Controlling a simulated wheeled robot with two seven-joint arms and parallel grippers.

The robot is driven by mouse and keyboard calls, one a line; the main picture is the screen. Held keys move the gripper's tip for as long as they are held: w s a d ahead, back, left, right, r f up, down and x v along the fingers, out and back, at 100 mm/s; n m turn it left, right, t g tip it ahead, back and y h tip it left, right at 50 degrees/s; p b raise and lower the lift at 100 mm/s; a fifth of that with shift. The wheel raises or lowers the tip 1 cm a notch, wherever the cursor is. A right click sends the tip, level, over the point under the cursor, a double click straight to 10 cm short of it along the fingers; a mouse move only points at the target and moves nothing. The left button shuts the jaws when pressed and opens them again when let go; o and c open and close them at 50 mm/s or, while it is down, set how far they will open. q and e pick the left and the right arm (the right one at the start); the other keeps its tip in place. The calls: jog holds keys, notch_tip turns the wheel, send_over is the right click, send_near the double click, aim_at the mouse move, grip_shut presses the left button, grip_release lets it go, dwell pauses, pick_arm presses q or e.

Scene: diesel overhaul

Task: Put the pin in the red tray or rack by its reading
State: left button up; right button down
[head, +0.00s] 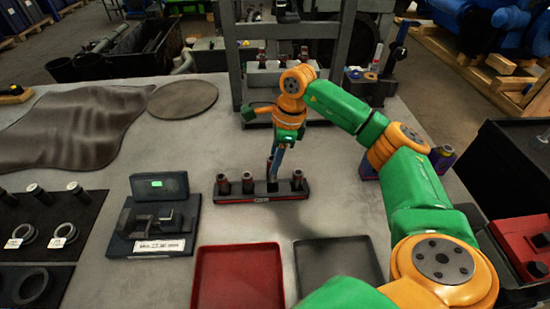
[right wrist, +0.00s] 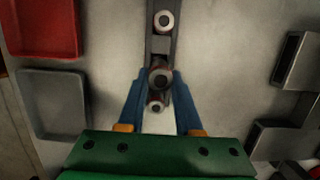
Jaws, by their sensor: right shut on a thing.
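My right gripper (head: 273,172) is over the low black pin rack (head: 235,200), shut on a dark reddish pin (right wrist: 160,77). In the right wrist view the fingertips (right wrist: 159,84) are on either side of this pin. The held pin stands upright, higher than its neighbours; whether its foot is clear of the rack I cannot tell. Other pins (head: 223,185) stand in the rack on both sides. The red tray (head: 238,278) is empty, in front of the rack. My left gripper is not in view.
A grey tray (head: 338,266) lies right of the red one. A gauge with a small green display (head: 157,184) stands left of the rack. Black mats at far left hold pins and rings (head: 64,232). A grey press frame (head: 236,60) rises behind. Bare tabletop lies between rack and trays.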

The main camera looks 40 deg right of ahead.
jog(key=shift+f+b, duration=0.3)
jog(key=shift+f, duration=0.25)
jog(key=shift+f, duration=0.1)
jog(key=shift+f+b, duration=0.45)
jog(key=shift+f, duration=0.05)
jog(key=shift+f, duration=0.2)
jog(key=shift+f+b, duration=0.4)
jog(key=shift+b, duration=0.05)
jog(key=shift+f, duration=0.15)
dwell(0.4)
jog(key=shift+f+b, duration=0.45)
jog(key=shift+f, duration=0.1)
jog(key=shift+f+b, duration=0.4)
